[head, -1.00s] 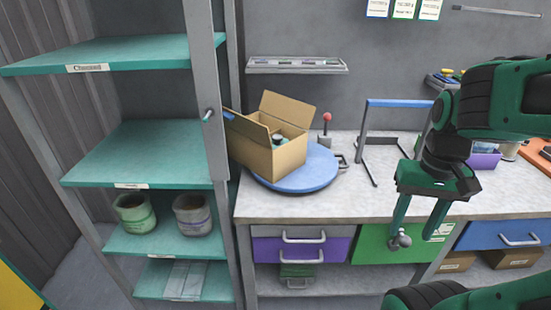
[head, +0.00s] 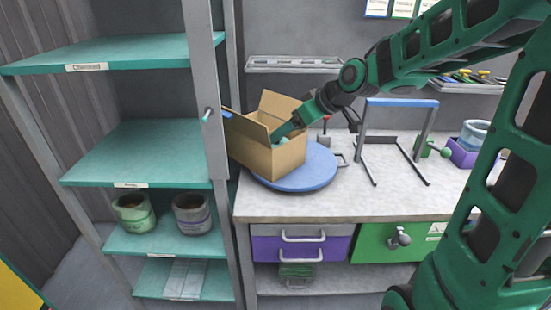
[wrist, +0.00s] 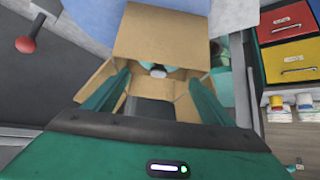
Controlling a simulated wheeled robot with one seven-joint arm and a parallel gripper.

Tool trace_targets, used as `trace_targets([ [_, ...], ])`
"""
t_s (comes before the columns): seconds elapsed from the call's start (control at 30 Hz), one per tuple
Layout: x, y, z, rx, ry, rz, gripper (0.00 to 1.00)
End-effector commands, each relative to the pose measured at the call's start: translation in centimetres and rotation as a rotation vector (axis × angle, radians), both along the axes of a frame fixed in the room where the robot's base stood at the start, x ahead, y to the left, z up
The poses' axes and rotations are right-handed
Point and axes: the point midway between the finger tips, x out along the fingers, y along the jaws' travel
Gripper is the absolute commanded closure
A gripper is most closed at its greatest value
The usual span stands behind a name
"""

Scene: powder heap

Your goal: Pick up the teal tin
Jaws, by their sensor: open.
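An open cardboard box (head: 275,158) stands on a round blue turntable (head: 318,172) on the bench, and it also shows in the wrist view (wrist: 160,33). My gripper (head: 285,134) reaches over the right side of the box with its fingers at the opening. In the wrist view my gripper (wrist: 160,88) is open, one finger to each side and nothing held between them. A small teal thing (wrist: 147,65) with a pale part shows inside the box, beyond the fingertips. It looks like the teal tin, but most of it is hidden.
Raised box flaps surround the opening. A red-knobbed lever (wrist: 27,44) stands beside the turntable. A blue-topped metal frame (head: 402,103) stands to the right on the bench. Shelves at left hold a greenish pot (head: 134,213) and a grey pot (head: 192,214).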

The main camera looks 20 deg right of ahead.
Motion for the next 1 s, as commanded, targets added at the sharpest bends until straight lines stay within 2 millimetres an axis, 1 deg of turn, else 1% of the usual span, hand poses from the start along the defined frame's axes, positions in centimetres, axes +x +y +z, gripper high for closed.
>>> trace_targets([
  [0.03,0.4,0.3,-0.5,0.0,0.003,0.001,0.24],
  [0.1,0.7,0.5,-1.0,0.0,0.002,0.002,0.24],
  [0.3,1.5,0.9,-1.7,-0.001,0.003,0.001,0.24],
  [0.6,4.0,2.1,-4.3,-0.001,0.004,0.001,0.24],
  [0.73,4.5,2.4,-4.7,0.0,0.002,0.001,0.24],
  [0.97,4.5,2.4,-4.8,-0.001,0.002,0.0,0.24],
  [1.0,4.5,2.4,-4.8,-0.001,0.002,0.0,0.33],
])
